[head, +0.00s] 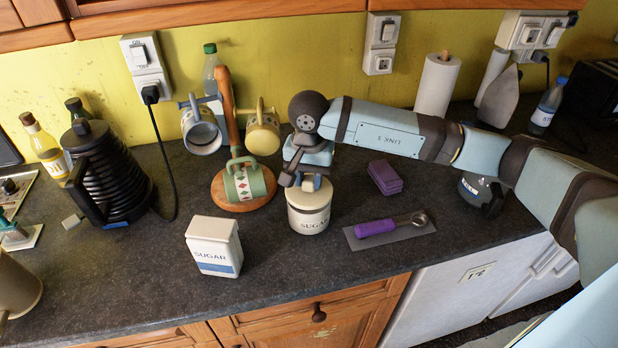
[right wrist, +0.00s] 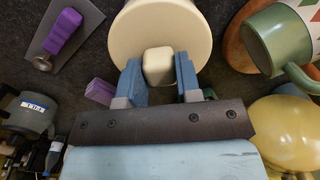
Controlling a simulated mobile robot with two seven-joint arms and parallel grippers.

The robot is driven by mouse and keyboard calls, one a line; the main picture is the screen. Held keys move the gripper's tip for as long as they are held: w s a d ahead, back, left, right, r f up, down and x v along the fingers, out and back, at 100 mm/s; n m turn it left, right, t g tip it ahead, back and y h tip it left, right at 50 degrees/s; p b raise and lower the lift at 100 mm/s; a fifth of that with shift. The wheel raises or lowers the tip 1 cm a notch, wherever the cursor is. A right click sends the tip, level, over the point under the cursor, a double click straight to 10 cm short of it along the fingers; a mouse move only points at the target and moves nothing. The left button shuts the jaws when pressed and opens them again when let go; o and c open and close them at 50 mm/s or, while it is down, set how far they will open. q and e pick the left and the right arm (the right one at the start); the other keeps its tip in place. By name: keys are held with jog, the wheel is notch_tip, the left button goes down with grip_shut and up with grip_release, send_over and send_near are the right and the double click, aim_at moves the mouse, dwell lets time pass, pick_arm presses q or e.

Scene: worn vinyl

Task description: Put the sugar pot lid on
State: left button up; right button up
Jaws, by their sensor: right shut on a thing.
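My right gripper (head: 312,183) comes down from above and is shut on the lid's knob. In the right wrist view the blue fingers (right wrist: 159,80) stand on both sides of the square knob (right wrist: 158,65), and the round lid (right wrist: 165,25) hides the pot. My left gripper is not in view.
A white SUGAR box (head: 214,246) stands left of the pot. A mug tree (head: 228,110) with several mugs is behind it. The front counter between box and pot is clear.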

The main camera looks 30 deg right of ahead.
jog(key=shift+f+b, duration=0.7)
jog(key=shift+f, duration=0.05)
dwell(0.4)
jog(key=shift+f+b, duration=0.3)
jog(key=shift+r, duration=0.1)
dwell(0.4)
jog(key=o, duration=1)
notch_tip(320, 180, up, 14)
jog(key=shift+f+b, duration=0.1)
jog(key=shift+b, duration=0.4)
